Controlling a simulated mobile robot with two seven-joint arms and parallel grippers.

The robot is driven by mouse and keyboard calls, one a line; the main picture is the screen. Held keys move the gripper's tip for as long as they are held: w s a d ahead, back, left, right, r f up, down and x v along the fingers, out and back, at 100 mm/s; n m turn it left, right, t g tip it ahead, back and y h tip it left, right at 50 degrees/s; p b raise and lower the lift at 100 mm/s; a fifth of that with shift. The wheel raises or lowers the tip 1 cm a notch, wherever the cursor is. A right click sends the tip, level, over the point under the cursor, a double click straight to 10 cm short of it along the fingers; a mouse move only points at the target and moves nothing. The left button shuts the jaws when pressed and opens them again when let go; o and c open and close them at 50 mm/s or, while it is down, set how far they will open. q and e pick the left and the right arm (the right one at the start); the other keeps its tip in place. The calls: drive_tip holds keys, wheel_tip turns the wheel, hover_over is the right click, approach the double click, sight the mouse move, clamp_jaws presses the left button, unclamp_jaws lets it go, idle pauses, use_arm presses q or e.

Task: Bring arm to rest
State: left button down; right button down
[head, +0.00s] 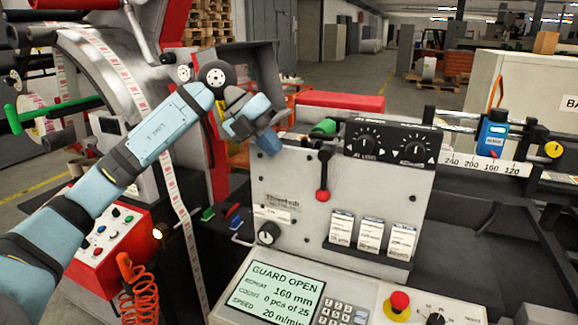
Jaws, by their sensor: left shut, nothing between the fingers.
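My left arm comes in from the lower left and reaches over the label rewinder. Its gripper (268,143) is at the top left edge of the machine's light grey front panel (290,205), in front of a dark raised cover (262,62). The gripper is shut and I see nothing held in it. Its fingertips are small and partly hidden, so I cannot tell whether they touch the panel. My right gripper is not in view.
Right of my gripper are a black lever with a red knob (322,195), a green knob (323,127) and a dial box (393,143). The display (272,293) reads "GUARD OPEN". A label web (172,190) runs behind my arm. A red stop button (398,302) sits low.

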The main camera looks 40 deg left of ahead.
use_arm(q)
drive_tip(key=shift+v, duration=1.35)
